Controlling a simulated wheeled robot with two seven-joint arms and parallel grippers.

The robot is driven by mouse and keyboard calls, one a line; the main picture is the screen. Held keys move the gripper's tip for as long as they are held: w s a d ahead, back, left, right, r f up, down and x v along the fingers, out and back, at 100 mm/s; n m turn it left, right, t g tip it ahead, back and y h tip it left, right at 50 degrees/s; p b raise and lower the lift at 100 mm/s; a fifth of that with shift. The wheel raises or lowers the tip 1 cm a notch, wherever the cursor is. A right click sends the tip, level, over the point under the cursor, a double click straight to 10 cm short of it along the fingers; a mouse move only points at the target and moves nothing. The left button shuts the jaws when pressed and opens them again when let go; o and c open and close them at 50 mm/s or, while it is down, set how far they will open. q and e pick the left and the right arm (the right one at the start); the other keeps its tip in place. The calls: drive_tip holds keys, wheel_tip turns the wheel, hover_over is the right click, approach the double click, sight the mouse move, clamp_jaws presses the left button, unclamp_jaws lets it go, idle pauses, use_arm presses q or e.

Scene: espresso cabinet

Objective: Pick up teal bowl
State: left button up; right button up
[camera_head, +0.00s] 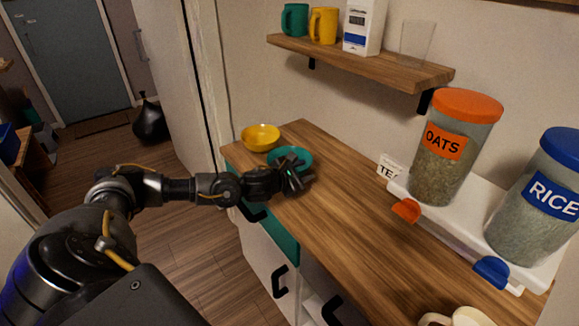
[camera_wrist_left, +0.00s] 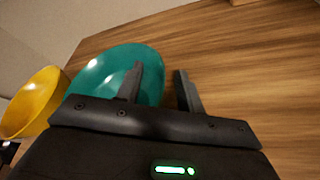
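The teal bowl (camera_head: 282,154) sits on the wooden counter, just right of the yellow bowl, and my left gripper partly covers it in the head view. In the left wrist view the teal bowl (camera_wrist_left: 102,75) lies ahead and to the left of my left gripper (camera_wrist_left: 158,78). In the head view my left gripper (camera_head: 302,177) is at the near side of the bowl. My right gripper is not in view.
The yellow bowl (camera_head: 260,137) stands close beside the teal bowl. Oats (camera_head: 452,150) and rice (camera_head: 540,200) dispensers stand on a white base at the right. A wall shelf (camera_head: 360,62) holds mugs, a carton and a glass. The counter's middle is clear.

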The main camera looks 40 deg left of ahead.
use_arm(q)
clamp_jaws()
drive_tip(key=shift+r, duration=0.1)
